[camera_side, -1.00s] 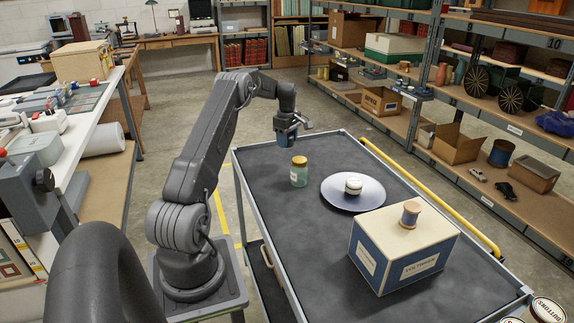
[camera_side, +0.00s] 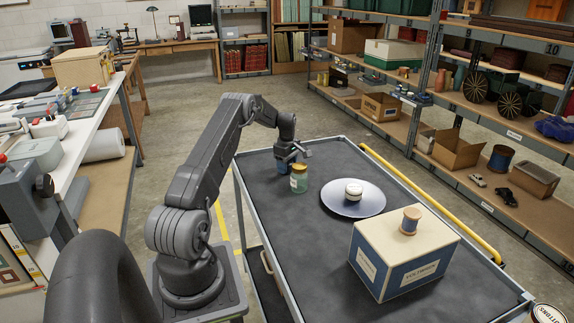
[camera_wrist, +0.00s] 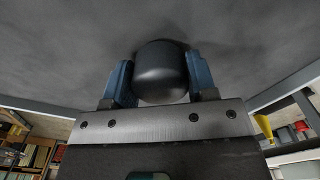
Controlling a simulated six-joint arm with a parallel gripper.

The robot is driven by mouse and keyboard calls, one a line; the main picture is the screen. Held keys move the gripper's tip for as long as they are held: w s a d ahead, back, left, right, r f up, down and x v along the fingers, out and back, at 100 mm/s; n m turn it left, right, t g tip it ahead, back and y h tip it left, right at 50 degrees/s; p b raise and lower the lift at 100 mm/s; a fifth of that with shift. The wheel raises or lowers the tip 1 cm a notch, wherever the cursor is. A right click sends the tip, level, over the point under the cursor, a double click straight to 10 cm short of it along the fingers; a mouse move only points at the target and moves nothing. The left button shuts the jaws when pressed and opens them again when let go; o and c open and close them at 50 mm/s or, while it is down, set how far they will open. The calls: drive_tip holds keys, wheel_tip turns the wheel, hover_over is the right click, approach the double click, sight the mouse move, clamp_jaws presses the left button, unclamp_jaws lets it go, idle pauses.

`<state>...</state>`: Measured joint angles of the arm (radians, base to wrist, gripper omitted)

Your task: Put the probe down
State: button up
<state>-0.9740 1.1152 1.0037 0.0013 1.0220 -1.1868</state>
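My gripper (camera_side: 284,168) is low over the far end of the dark-topped cart (camera_side: 330,284), behind the green jar in the side view. In the wrist view, my gripper (camera_wrist: 161,80) has its two blue fingers against both sides of a dark, rounded cylinder, which I take to be the probe (camera_wrist: 161,72). A dark shadow lies on the cart top close to the probe's end. I cannot tell whether it touches the surface. In the side view the probe is hidden by the fingers and wrist.
A green jar with a yellow lid (camera_side: 298,180) stands close in front of my gripper. A blue-and-cream box (camera_side: 412,268) bears a spool (camera_side: 409,222). The cart's raised rim (camera_side: 240,210) runs along its edge.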

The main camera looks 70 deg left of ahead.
drive_tip(key=o, duration=0.4)
drive_tip(key=shift+o, duration=0.2)
wheel_tip(320, 180, up, 12)
drive_tip(key=w+d+r+m+t, duration=0.1)
drive_tip(key=d+r+m, duration=0.4)
drive_tip(key=d, duration=0.4)
drive_tip(key=w+d+r+m+y, duration=0.1)
drive_tip(key=d+r+m, duration=0.1)
drive_tip(key=d+r, duration=0.55)
drive_tip(key=w+d+r+m+t, duration=0.1)
drive_tip(key=d+r+m, duration=0.35)
drive_tip(key=d, duration=0.65)
drive_tip(key=s+d+r+m+t, duration=0.25)
drive_tip(key=s+d+m, duration=0.35)
drive_tip(key=d, duration=0.7)
drive_tip(key=s+d+f+m+t+h, duration=0.1)
drive_tip(key=s+d+f+m, duration=0.3)
drive_tip(key=s+d+m, duration=0.3)
drive_tip(key=s+d, duration=0.3)
drive_tip(key=s, duration=0.3)
drive_tip(key=shift+s+d+f, duration=0.15)
drive_tip(key=shift+s+f, duration=0.05)
drive_tip(key=shift+s, duration=0.15)
